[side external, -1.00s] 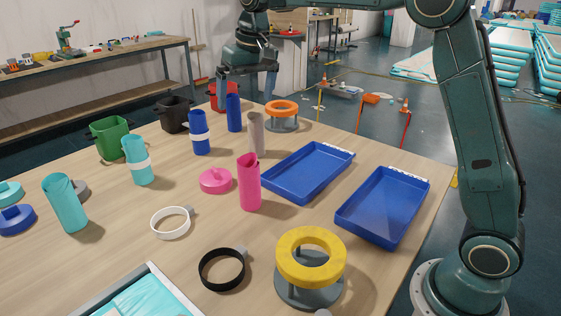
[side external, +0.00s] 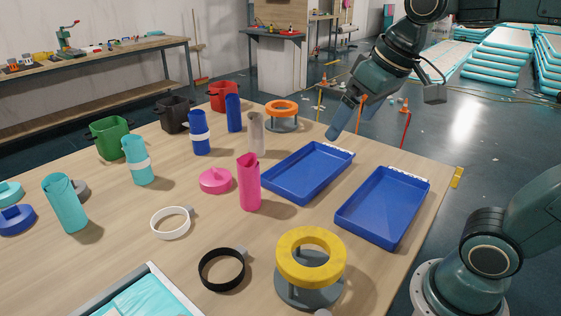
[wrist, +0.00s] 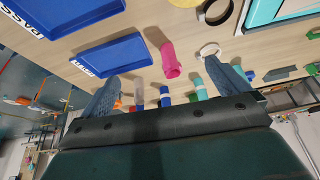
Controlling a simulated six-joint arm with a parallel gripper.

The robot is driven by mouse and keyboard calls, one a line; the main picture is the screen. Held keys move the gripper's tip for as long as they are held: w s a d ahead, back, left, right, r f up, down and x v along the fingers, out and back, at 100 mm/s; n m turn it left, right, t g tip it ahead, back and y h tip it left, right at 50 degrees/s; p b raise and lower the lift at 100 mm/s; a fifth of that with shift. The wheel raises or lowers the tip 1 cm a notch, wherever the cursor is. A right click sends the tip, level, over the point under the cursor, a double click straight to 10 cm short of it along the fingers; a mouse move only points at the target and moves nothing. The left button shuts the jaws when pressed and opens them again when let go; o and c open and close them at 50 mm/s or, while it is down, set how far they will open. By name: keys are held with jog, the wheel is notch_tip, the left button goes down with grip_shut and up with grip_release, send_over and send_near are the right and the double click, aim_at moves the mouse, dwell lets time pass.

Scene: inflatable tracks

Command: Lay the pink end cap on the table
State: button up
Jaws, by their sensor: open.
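The pink end cap (side external: 215,181) lies flat on the table (side external: 120,215), just left of the upright pink tube (side external: 249,184) and apart from it. My gripper (side external: 350,118) is open and empty. It is up above the table's far right edge, beyond the blue trays, well clear of the cap. In the wrist view, my two fingers (wrist: 163,88) are wide apart with nothing between them.
Two blue trays (side external: 266,183) (side external: 342,213) lie right of the pink tube. A yellow ring on a stand (side external: 283,262), black ring (side external: 205,279) and white ring (side external: 156,229) lie nearer. Blue, teal and beige tubes and several bins stand behind and left.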

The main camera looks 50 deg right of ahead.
jog(key=s+f, duration=0.5)
jog(key=s, duration=0.3)
jog(key=shift+s+f+n+t, duration=0.2)
jog(key=shift+n+t, duration=0.1)
jog(key=shift+t, duration=0.1)
